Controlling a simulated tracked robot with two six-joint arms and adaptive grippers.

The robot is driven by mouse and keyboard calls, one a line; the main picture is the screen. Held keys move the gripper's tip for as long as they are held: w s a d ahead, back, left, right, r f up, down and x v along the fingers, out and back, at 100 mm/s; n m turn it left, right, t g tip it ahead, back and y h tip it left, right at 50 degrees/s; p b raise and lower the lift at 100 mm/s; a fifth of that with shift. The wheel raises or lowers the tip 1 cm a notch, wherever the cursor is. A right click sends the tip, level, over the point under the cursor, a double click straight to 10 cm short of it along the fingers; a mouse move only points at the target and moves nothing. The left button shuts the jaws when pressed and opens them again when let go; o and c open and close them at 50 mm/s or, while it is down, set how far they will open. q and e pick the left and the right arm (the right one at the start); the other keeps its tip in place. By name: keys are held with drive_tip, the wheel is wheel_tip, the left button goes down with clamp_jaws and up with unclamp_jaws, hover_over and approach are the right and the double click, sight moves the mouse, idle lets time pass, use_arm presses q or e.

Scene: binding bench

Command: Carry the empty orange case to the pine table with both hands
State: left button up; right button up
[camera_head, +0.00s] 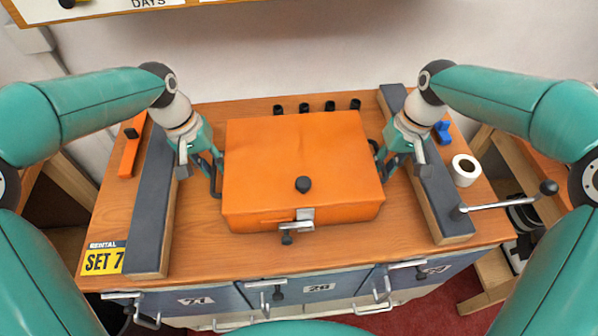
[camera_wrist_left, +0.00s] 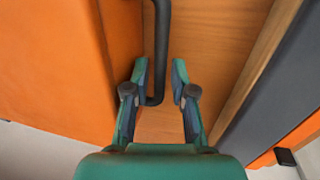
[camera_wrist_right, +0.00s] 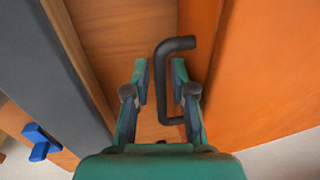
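The orange case (camera_head: 295,160) sits closed on a wooden-topped bench (camera_head: 200,225), with a black knob on its lid and a latch in front. Whether it is empty cannot be seen. My left gripper (camera_head: 214,176) is at its left black handle (camera_wrist_left: 160,40); the fingers (camera_wrist_left: 160,75) are open, with the handle bar between them. My right gripper (camera_head: 384,168) is at the right black handle (camera_wrist_right: 175,44); its fingers (camera_wrist_right: 159,75) are open, with the bar between them. I cannot identify the pine table for certain; pale wooden framing (camera_head: 490,275) shows at the right.
Dark padded rails (camera_head: 150,215) and (camera_head: 445,205) flank the case. A crank handle (camera_head: 505,203) juts out at the right. A white roll (camera_head: 465,170), a blue object (camera_head: 441,131), an orange tool (camera_head: 129,150) and several black cups (camera_head: 304,107) stand around. Drawers (camera_head: 320,289) front the bench.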

use_arm(q)
drive_tip(key=shift+f, duration=0.4)
use_arm(e)
drive_tip(key=shift+f, duration=0.45)
use_arm(q)
clamp_jaws()
use_arm(e)
clamp_jaws()
use_arm(q)
drive_tip(key=shift+r, duration=0.1)
use_arm(e)
drive_tip(key=shift+r, duration=0.1)
